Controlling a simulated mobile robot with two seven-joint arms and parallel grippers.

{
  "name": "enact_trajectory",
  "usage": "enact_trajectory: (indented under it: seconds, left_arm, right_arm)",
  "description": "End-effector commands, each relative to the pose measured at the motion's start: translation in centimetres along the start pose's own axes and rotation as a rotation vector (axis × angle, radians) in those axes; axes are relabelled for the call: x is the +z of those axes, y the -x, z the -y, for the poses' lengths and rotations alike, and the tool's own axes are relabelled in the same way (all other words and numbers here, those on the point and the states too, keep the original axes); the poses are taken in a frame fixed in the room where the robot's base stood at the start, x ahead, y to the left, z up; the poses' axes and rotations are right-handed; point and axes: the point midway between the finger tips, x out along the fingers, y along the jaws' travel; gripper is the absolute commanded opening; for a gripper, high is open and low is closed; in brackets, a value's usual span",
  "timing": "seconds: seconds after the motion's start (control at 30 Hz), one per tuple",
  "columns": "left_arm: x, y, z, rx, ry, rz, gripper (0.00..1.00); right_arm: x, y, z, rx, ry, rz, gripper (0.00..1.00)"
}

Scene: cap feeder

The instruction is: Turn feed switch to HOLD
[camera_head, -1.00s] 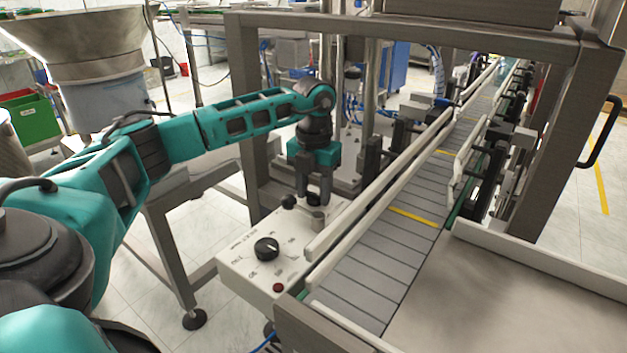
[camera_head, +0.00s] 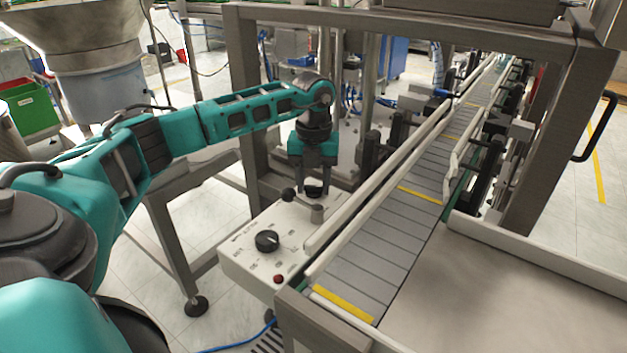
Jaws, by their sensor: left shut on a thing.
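A white control box (camera_head: 240,262) stands beside the conveyor. On its top are a large black rotary knob (camera_head: 267,241), a red button (camera_head: 278,279), a black ball-topped lever (camera_head: 288,195) and a short grey cylinder (camera_head: 317,214). The printed labels are too small to read. My left gripper (camera_head: 316,187) points down at the box's far end, behind the lever and cylinder. Its fingers are shut on a small dark knob (camera_head: 315,184) with a pale edge. The fingers partly hide this knob, and I cannot tell its setting. My right gripper is not in view.
The conveyor belt (camera_head: 385,240) with yellow strips and pale side rails runs close along the box's right side. A metal frame post (camera_head: 250,120) stands behind the box at left. A steel tray (camera_head: 490,300) fills the lower right.

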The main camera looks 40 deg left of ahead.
Motion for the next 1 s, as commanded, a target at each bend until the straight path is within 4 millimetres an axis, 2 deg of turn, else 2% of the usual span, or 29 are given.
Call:
enact_trajectory:
  seconds: [0.17, 0.2, 0.43, 0.77, 0.87, 1.0]
  left_arm:
    - [0.1, 0.1, 0.0, -0.002, 0.005, 0.005, 0.14]
    - [0.1, 0.1, 0.0, -0.002, 0.005, 0.005, 0.47]
    - [0.1, 0.1, 0.0, -0.001, 0.002, 0.003, 0.69]
    - [0.1, 0.5, 0.0, -0.002, 0.000, 0.002, 0.70]
    - [0.1, 1.8, 0.1, -0.004, 0.000, 0.004, 0.70]
    - [0.1, 4.8, 0.1, -0.005, 0.000, 0.006, 0.70]
  right_arm:
    - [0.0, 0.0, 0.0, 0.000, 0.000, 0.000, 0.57]
    - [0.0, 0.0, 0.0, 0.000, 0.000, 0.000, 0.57]
    - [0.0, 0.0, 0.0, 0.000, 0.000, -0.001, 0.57]
    - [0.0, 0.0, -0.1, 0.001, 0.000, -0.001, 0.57]
    - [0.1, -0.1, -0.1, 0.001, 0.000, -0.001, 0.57]
    - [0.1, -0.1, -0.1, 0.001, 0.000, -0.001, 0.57]
